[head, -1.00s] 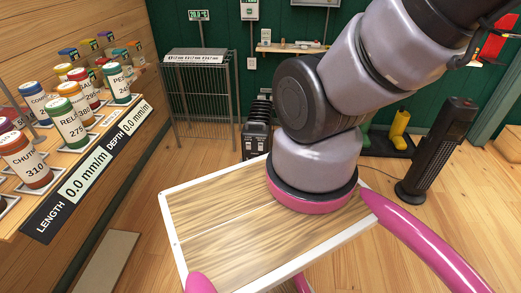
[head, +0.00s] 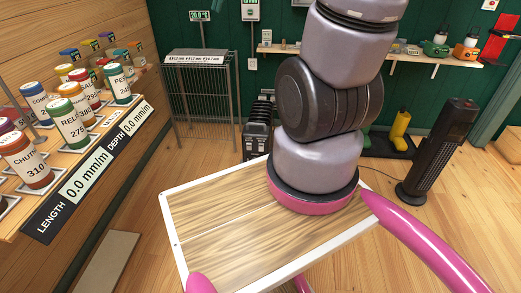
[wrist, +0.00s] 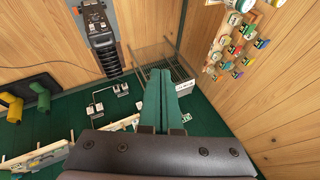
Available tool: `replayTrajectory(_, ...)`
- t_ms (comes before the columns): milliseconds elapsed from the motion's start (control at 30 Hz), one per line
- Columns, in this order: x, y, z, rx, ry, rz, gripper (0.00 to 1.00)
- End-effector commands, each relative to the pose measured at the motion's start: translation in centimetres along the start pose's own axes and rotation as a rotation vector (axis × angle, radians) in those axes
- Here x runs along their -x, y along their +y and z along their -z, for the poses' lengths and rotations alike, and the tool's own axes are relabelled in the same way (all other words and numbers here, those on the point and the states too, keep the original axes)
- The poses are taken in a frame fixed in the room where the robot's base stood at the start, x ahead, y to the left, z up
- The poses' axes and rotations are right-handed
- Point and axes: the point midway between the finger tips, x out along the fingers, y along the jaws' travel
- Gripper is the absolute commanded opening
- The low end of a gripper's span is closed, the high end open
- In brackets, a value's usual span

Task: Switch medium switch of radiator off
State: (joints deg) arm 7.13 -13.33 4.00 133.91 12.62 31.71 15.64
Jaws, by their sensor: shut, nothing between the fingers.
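The radiator (head: 257,128) is a black finned unit standing on the floor near the green wall in the head view, its right side close behind my arm in the picture. In the wrist view the radiator (wrist: 103,38) shows at the upper left, with its dark control panel and fins. Its switches are too small to tell apart, so the medium switch's position cannot be read. My gripper (wrist: 168,80) shows green fingers in the wrist view, shut and empty, apart from the radiator. It is out of the head view.
A wire cage (head: 200,95) stands left of the radiator. A tall black tower heater (head: 437,150) and yellow boots (head: 400,125) are at the right. A rack of labelled jars (head: 70,125) lines the left wall. Wooden floor is open between them.

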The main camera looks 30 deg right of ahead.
Motion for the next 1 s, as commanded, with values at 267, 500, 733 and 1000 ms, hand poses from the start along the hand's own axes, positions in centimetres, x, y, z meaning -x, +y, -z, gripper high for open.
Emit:
replayTrajectory(267,-9.7,1.0,4.7,-0.219,0.008,-0.04,0.0)
replayTrajectory(500,-18.5,3.8,7.5,-0.417,0.028,-0.076,0.0)
replayTrajectory(733,-27.0,8.2,8.9,-0.614,0.057,-0.119,0.0)
replayTrajectory(1000,-36.7,15.3,8.4,-0.853,0.107,-0.184,0.0)
